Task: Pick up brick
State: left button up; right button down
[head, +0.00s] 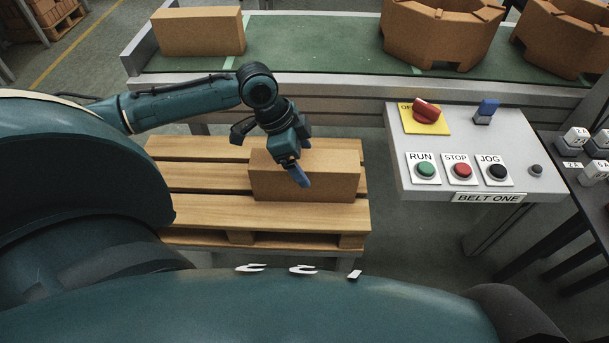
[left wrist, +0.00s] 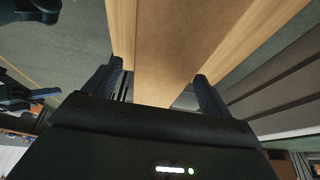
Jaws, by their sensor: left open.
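A brown rectangular brick (head: 325,184) lies on a wooden pallet (head: 200,211), at its right part. My left gripper (head: 297,168) points down at the brick, and a blue finger overlaps its upper edge and front face. In the left wrist view my left gripper (left wrist: 158,72) is open, with one dark finger on each side of a brown surface (left wrist: 180,45) that looks like the brick. I cannot tell whether the fingers touch it.
Behind the pallet runs a green conveyor belt (head: 300,62) with another brick (head: 198,31) and large octagonal brown blocks (head: 440,35). A control panel (head: 470,190) with RUN, STOP and JOG buttons stands to the right. The pallet's left part is bare.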

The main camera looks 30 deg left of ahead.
pick_arm(q)
jog(key=shift+x, duration=1.55)
jog(key=shift+w, duration=0.1)
jog(key=shift+c, duration=0.3)
grip_shut()
jog(key=shift+w+r, duration=0.1)
jog(key=shift+r, duration=0.15)
